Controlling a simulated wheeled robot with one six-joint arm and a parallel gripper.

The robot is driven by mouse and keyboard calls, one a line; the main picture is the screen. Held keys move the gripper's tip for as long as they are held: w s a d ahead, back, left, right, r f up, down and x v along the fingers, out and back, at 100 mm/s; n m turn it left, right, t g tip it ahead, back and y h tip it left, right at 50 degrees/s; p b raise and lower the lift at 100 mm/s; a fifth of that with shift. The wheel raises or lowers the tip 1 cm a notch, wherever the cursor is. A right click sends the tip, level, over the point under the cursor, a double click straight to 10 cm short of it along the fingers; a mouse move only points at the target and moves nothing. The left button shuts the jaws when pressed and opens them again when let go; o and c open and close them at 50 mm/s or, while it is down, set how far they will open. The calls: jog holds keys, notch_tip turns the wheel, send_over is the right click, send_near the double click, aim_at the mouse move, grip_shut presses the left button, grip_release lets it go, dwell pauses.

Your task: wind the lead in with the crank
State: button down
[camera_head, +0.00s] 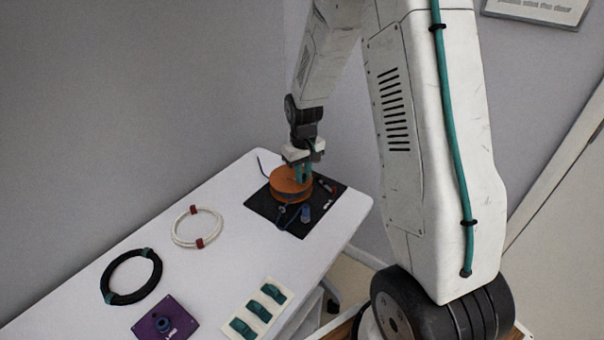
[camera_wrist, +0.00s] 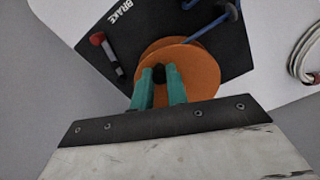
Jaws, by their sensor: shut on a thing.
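An orange reel (camera_head: 283,186) stands on a black base plate (camera_head: 265,208) at the far end of the white table. A dark blue lead (camera_head: 281,217) shows at the reel's near side. My gripper (camera_head: 303,174) is over the reel, pointing down. In the wrist view, my gripper's teal fingers (camera_wrist: 160,78) are shut on a black crank knob (camera_wrist: 159,71) near the rim of the orange disc (camera_wrist: 202,72). The blue lead (camera_wrist: 212,25) runs from the disc toward the upper edge. The fingers hide part of the knob and disc.
A red-handled lever (camera_wrist: 97,39) beside the word BRAKE is on the plate. A blue post (camera_head: 305,213) stands near the reel.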

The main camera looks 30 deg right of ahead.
jog(key=c, duration=1.4)
grip_release()
jog(key=shift+d, duration=0.1)
jog(key=shift+r, duration=0.1)
notch_tip(320, 180, up, 8)
jog(key=shift+f, duration=0.2)
